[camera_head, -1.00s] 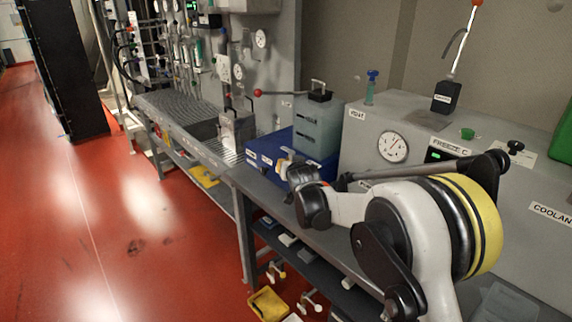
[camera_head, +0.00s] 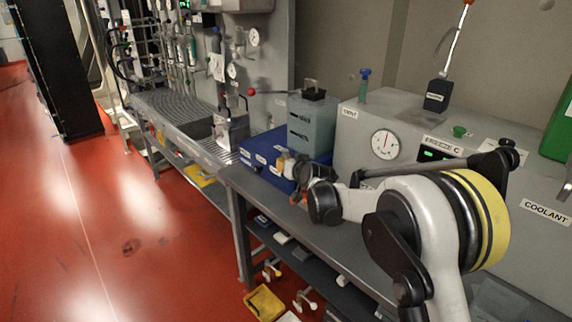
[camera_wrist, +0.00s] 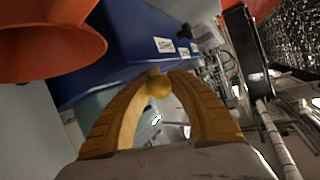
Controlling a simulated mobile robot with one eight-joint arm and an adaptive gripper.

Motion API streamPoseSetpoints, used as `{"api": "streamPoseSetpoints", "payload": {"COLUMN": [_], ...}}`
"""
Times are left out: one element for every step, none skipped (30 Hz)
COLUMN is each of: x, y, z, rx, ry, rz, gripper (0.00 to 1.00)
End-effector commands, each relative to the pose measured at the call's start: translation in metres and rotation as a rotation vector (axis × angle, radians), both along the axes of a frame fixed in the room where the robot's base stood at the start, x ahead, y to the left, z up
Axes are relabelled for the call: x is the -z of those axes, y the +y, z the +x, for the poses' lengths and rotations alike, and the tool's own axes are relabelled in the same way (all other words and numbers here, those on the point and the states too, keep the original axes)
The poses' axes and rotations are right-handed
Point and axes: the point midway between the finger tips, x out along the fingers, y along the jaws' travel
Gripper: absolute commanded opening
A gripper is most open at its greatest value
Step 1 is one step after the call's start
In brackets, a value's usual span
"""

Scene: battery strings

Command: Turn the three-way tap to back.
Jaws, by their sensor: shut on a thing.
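In the wrist view, the two yellow ribbed fingers of my gripper (camera_wrist: 159,84) close around a small round yellow knob (camera_wrist: 158,87). The knob sits between the fingertips, in front of a blue box (camera_wrist: 125,35) with white labels. I take the knob for the handle of the three-way tap; its body and the way it points are hidden. In the head view, my gripper reaches the near front of the blue box (camera_head: 262,157), and the arm's wrist covers most of the tap area.
An orange cup-like part (camera_wrist: 45,40) is close at the wrist view's upper left. A grey-blue tank (camera_head: 311,124) stands on the blue box. A grey cabinet with a dial gauge (camera_head: 385,144) stands at the right. The red floor (camera_head: 120,220) at left is clear.

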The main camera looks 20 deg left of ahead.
Motion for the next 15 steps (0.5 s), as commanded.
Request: {"api": "streamPoseSetpoints", "payload": {"x": [-0.0013, -0.0013, -0.0011, -0.001, -0.0008, -0.0008, -0.0006, -0.0005, -0.0004, -0.0003, -0.0002, -0.0005, -0.0008, -0.0015, -0.0028], "y": [-0.0014, -0.0015, -0.0014, -0.0014, -0.0013, -0.0012, -0.0011, -0.001, -0.0009, -0.0008, -0.0008, -0.0011, -0.0016, -0.0026, -0.0045], "z": [0.0009, 0.001, 0.0008, 0.0009, 0.0007, 0.0006, 0.0006, 0.0005, 0.0005, 0.0004, 0.0003, -0.0001, -0.0008, -0.002, -0.0046], "rx": [0.002, 0.002, 0.002, 0.002, 0.002, 0.002, 0.002, 0.002, 0.001, 0.001, 0.001, 0.001, 0.001, 0.001, 0.001], "ry": [-0.003, -0.003, -0.002, -0.002, -0.002, -0.001, -0.001, -0.001, -0.001, -0.001, -0.001, 0.0, 0.0, 0.0, 0.0], "rz": [0.001, 0.001, 0.0, 0.0, 0.0, 0.0, 0.0, 0.0, 0.0, 0.0, 0.0, 0.0, 0.0, 0.0, 0.0], "gripper": [0.28, 0.37, 0.49, 0.49, 0.49, 0.49, 0.49, 0.49, 0.49, 0.49, 0.49, 0.49, 0.49, 0.49, 0.49]}}
